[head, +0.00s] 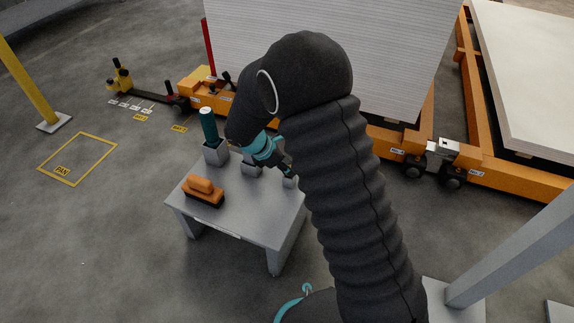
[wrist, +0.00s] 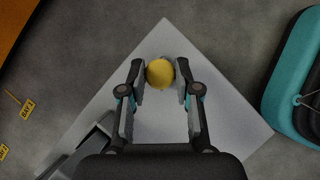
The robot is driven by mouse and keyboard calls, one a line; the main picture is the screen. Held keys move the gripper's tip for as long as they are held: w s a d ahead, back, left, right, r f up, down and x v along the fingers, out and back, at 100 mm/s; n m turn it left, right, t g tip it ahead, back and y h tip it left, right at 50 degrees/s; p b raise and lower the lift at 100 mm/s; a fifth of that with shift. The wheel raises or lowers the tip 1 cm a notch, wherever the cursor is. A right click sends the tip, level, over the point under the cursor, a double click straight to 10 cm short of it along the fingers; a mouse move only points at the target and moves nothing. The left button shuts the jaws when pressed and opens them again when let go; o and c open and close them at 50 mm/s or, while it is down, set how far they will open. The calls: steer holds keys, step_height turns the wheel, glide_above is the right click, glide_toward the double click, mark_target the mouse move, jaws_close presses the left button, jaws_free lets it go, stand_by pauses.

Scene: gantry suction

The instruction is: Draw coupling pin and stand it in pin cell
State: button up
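A round yellow knob (wrist: 160,73), seemingly the top of the coupling pin, sits over the far corner of the grey table in the wrist view. My gripper (wrist: 160,76) has one finger on each side of it, with at most narrow gaps; firm contact cannot be made out. In the head view my gripper (head: 287,172) points down at a small grey cell (head: 290,183) at the table's right corner. The pin's shank is hidden, so I cannot tell how deep it sits in a cell. Another grey cell (head: 251,170) stands left of my gripper, partly covered by it.
The grey table (head: 232,217) also bears a green cylinder (head: 208,124) in a grey holder (head: 215,153) and an orange-topped brush (head: 203,191). Orange carts (head: 520,180) with large white loads stand behind, joined by a coupling (head: 441,152).

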steer(key=o, duration=0.4)
steer(key=shift+o, duration=0.2)
steer(key=v, duration=1.2)
steer(key=shift+a, duration=0.1)
